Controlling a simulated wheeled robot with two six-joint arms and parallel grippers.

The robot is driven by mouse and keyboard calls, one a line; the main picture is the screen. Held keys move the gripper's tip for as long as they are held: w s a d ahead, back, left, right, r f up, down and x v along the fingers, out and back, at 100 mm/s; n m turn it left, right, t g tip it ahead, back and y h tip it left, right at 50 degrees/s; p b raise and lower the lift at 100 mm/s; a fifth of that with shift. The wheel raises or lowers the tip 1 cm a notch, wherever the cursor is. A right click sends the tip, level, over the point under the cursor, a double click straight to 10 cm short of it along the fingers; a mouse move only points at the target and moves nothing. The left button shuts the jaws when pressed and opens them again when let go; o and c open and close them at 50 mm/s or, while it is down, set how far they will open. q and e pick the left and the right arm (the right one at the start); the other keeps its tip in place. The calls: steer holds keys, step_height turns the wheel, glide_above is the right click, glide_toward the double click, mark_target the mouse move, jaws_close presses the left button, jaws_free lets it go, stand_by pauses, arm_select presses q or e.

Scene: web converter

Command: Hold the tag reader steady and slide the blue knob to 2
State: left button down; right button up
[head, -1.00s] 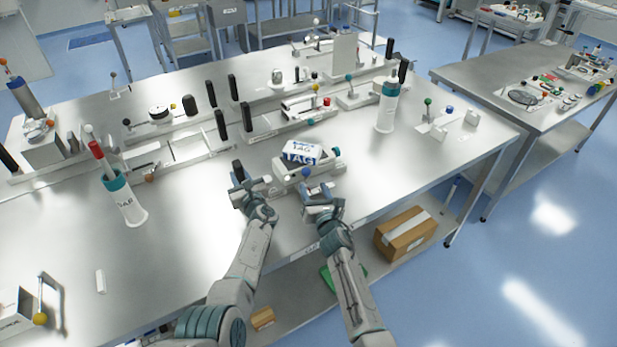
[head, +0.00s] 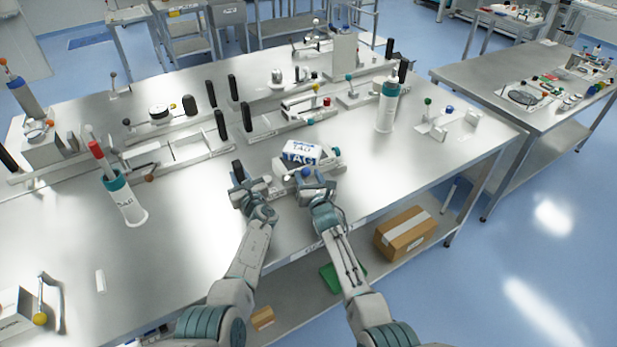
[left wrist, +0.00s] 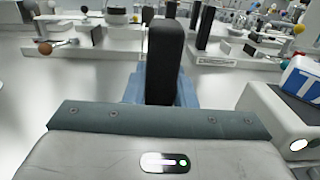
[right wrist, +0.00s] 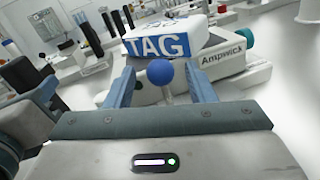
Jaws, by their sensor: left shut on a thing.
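The tag reader (head: 290,166) is a pale unit topped by a white and blue block lettered TAG (right wrist: 157,46). Its blue knob (right wrist: 160,72) stands on a short pale stem at the front, and also shows in the head view (head: 305,172). My left gripper (head: 241,187) is shut on a black upright handle (left wrist: 165,60) at the reader's left side. My right gripper (right wrist: 161,86) is open, with one finger on each side of the blue knob in its wrist view and gaps between. The knob's scale marks are not readable.
Rails with black handles (head: 220,125) lie behind the reader. A white bottle with a teal collar (head: 386,112) stands to the right, and another bottle (head: 128,208) to the left. The metal bench (head: 400,180) is clear right of the reader; its front edge runs below my grippers.

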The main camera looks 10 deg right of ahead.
arm_select(q)
steer(key=shift+s+f, duration=0.25)
steer(key=shift+f, duration=0.35)
arm_select(e)
jaws_close()
steer(key=shift+w+d, duration=0.25)
steer(key=shift+d, duration=0.5)
steer(key=shift+w+d, duration=0.25)
steer(key=shift+d, duration=0.45)
steer(key=shift+o, duration=0.2)
jaws_free()
steer(key=shift+s, duration=0.1)
steer(key=s, duration=0.4)
steer(key=s+d, duration=0.1)
steer(key=s, duration=0.7)
steer(key=shift+d, duration=0.4)
arm_select(q)
steer(key=shift+w+r, duration=0.15)
steer(key=shift+r, duration=0.1)
arm_select(e)
steer(key=shift+w, duration=0.15)
arm_select(q)
steer(key=c, duration=1.3)
jaws_free()
steer(key=shift+o, duration=0.9)
steer(key=shift+w+r, duration=0.1)
steer(key=shift+r, duration=0.15)
